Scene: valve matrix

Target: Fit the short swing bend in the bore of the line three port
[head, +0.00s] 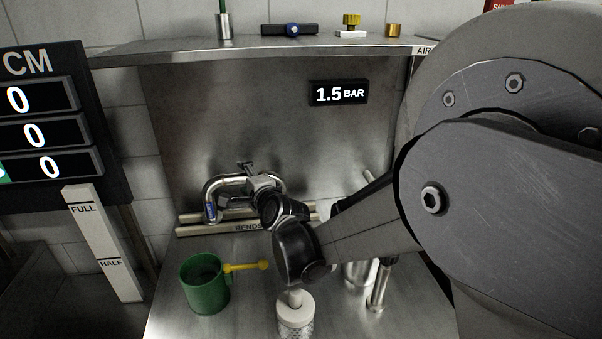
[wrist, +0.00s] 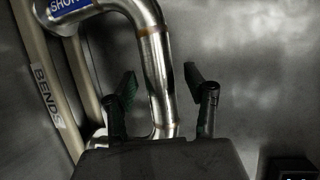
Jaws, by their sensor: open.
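The short swing bend is a curved polished steel pipe (head: 227,183) on the rack at the back of the bench. In the wrist view the bend (wrist: 155,65) carries a blue label reading "SHOR", cut off by the frame edge. My gripper (head: 245,168) is at the right part of the bend. In the wrist view my gripper (wrist: 160,85) is open, one finger on each side of a straight leg of the bend, with gaps visible. The line three port cannot be made out; my arm covers part of the bench's right side.
The rack (head: 190,229) is labelled BENDS. A green cup (head: 206,285) with a yellow handle stands front left. A knurled white-topped cylinder (head: 295,316) is at front centre. Upright steel pipes (head: 378,287) stand right, partly behind my arm. A shelf (head: 180,48) with small fittings runs above.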

